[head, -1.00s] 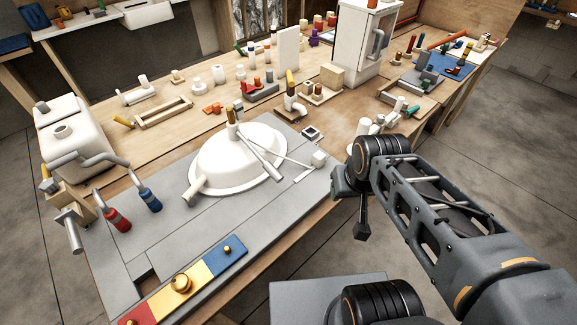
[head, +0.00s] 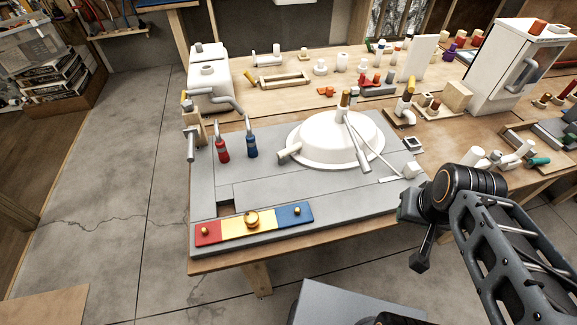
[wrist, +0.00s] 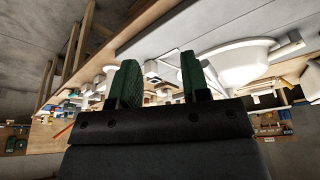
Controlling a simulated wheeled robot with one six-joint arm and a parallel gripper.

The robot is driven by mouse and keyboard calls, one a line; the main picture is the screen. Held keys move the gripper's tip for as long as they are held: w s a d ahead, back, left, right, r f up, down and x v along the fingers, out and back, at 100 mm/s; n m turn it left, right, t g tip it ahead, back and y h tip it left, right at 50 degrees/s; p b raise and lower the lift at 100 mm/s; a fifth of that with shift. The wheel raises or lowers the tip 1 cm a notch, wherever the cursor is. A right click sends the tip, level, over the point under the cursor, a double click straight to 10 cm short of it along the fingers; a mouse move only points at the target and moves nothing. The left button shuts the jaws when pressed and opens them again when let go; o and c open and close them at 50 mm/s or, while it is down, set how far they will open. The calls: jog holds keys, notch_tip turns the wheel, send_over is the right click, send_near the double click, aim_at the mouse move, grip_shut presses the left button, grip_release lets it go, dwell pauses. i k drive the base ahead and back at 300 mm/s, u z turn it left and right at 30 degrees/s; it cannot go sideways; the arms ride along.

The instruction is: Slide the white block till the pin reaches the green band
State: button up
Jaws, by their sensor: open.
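A small white block (head: 411,170) sits near the right edge of the grey panel (head: 300,203), at the end of a thin white rod (head: 388,180). I cannot make out a pin or a green band on it; they may be too small or hidden. My gripper (head: 420,262) hangs low in front of the bench's right part, below and apart from the block. In the wrist view my gripper (wrist: 158,68) shows two green fingers spread apart with nothing held between them. Pale bench parts show beyond the fingers, but I cannot tell which.
A white basin (head: 330,138) with rods stands on the panel. Red (head: 222,150) and blue (head: 251,145) handles are at left; a red-yellow-blue strip (head: 262,222) lies in front. A white cabinet (head: 510,65) stands at back right. The floor left of the bench is clear.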

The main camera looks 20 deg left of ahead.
aim_at(411, 169)
jog(key=z, duration=1.75)
jog(key=i, duration=0.7)
jog(key=u, duration=3)
